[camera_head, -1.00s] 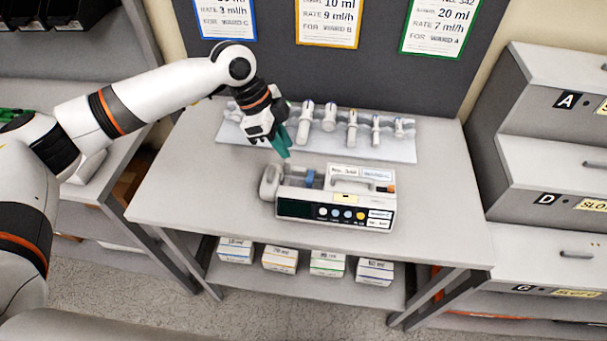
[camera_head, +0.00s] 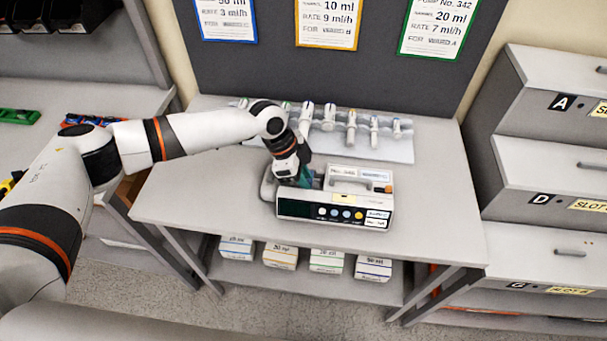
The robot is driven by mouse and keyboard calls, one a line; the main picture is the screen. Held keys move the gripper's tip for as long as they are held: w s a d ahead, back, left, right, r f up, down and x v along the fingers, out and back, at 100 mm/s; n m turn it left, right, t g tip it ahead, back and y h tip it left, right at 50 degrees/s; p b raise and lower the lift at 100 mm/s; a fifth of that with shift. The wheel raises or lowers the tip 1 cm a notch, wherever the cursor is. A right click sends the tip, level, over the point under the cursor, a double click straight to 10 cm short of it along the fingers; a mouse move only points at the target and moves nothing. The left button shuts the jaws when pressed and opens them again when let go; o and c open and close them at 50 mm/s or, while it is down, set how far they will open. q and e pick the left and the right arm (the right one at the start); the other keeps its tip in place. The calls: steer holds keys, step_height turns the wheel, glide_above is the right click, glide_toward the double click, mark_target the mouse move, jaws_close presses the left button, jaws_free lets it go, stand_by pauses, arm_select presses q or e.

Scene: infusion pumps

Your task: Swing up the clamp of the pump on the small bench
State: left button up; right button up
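My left gripper (camera_head: 300,180), with teal fingers, points down at the left part of the pump, over or at the clamp. Whether the fingers touch or grip the clamp is hidden. My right gripper is not in view.
A pale tray (camera_head: 400,154) with several syringes lies behind the pump. Boxes (camera_head: 327,259) stand on the shelf below. A drawer cabinet (camera_head: 545,150) is at the right. A dark board with cards (camera_head: 325,25) rises behind. The bench is clear left and right of the pump.

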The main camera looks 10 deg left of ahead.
arm_select(q)
jaws_close()
steer(key=shift+w+r, duration=0.1)
steer(key=g+b, duration=0.1)
steer(key=w+g+b, duration=0.1)
steer(key=shift+d+r+n+g, duration=0.1)
steer(key=shift+r+n+g, duration=0.15)
steer(key=shift+n+g, duration=0.05)
steer(key=g+b, duration=0.1)
steer(key=b, duration=0.1)
steer(key=w+g+b, duration=0.1)
steer(key=g+b, duration=0.1)
steer(key=b, duration=0.1)
steer(key=shift+w+r+n, duration=0.2)
steer(key=shift+r+n, duration=0.1)
steer(key=shift+r, duration=0.1)
steer(key=shift+w+r+g+b, duration=0.3)
steer(key=shift+g+b, duration=0.2)
steer(key=shift+b, duration=0.6)
steer(key=shift+r, duration=0.1)
